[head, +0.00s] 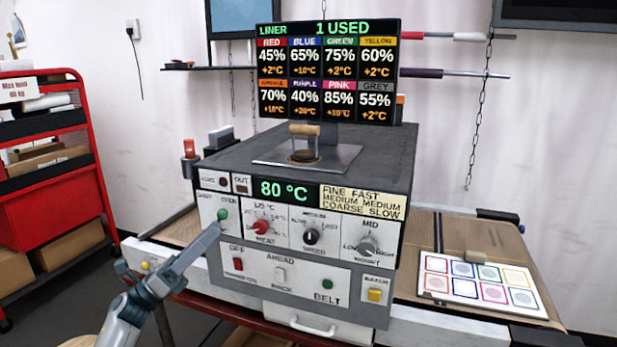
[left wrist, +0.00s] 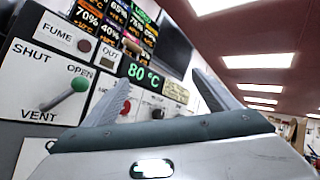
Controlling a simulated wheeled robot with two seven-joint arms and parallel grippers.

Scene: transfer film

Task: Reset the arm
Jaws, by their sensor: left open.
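My left arm comes in from the lower left in the head view, and its gripper (head: 195,247) is in front of the left part of the machine's control panel. In the left wrist view the two fingers of the left gripper (left wrist: 160,105) stand wide apart with nothing between them. The machine (head: 228,170) is a dark box with a white front panel and a green 80 °C display (head: 284,190). The green-knobbed vent lever (head: 222,214) is just above the gripper in the head view; its knob (left wrist: 80,85) points toward OPEN in the left wrist view. My right gripper is not in view.
A sign board (head: 328,72) stands behind the machine. A metal plate with a wooden-handled piece (head: 304,130) lies on top. A card of coloured squares (head: 478,280) lies on the right-hand belt (head: 430,235). A red shelf cart (head: 45,205) stands at left.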

